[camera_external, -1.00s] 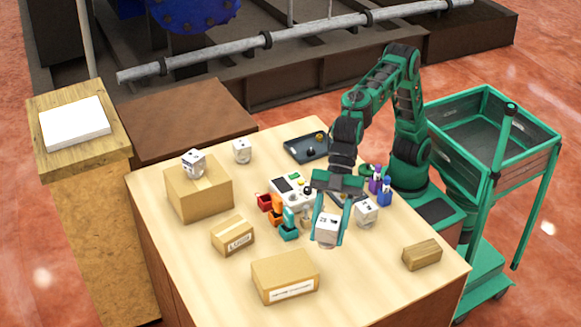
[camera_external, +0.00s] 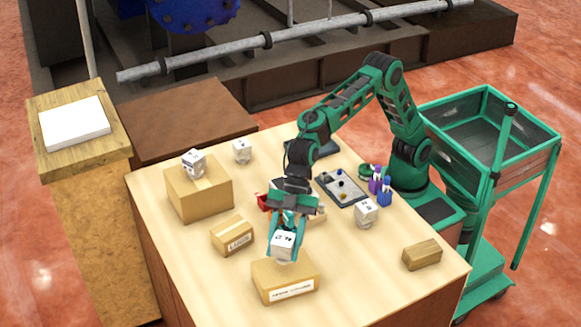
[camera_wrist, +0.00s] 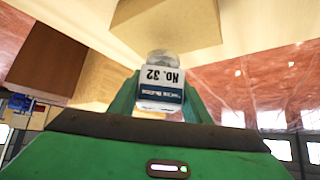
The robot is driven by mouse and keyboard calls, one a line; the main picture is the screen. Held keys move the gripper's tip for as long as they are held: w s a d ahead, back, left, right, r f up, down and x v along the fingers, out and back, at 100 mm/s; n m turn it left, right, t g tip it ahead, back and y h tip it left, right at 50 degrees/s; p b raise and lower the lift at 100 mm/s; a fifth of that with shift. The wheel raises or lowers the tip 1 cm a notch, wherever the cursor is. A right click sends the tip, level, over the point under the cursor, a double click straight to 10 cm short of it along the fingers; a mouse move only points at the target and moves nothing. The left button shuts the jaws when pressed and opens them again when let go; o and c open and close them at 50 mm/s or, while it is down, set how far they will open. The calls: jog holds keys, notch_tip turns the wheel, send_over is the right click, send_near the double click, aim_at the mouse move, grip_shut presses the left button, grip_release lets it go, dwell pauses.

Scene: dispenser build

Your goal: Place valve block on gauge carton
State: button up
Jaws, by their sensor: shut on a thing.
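A white block with dark print (camera_external: 284,241), which I take for the valve block, is held between the fingers of my gripper (camera_external: 286,236). In the wrist view the block (camera_wrist: 160,88) reads "No. 32" upside down. My gripper is shut on it, pointing down. The block is over the back part of the front tan carton (camera_external: 268,277); I cannot tell whether they touch. This carton's white label is too small to read, so I cannot confirm it is the gauge carton. A tan carton also shows beyond the block in the wrist view (camera_wrist: 165,25).
A larger carton (camera_external: 200,195) at left bears a similar white block (camera_external: 194,162). A small labelled carton (camera_external: 232,236) stands left of my gripper. Other white blocks (camera_external: 242,151) (camera_external: 366,212), a tray (camera_external: 342,188), bottles (camera_external: 384,192) and a wooden block (camera_external: 422,255) stand around.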

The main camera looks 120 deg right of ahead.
aim_at(283, 260)
jog(key=shift+f, duration=1.95)
jog(key=o, duration=1.5)
jog(key=shift+f, duration=0.15)
jog(key=shift+r, duration=0.2)
jog(key=v, duration=1.2)
jog(key=shift+f, duration=0.15)
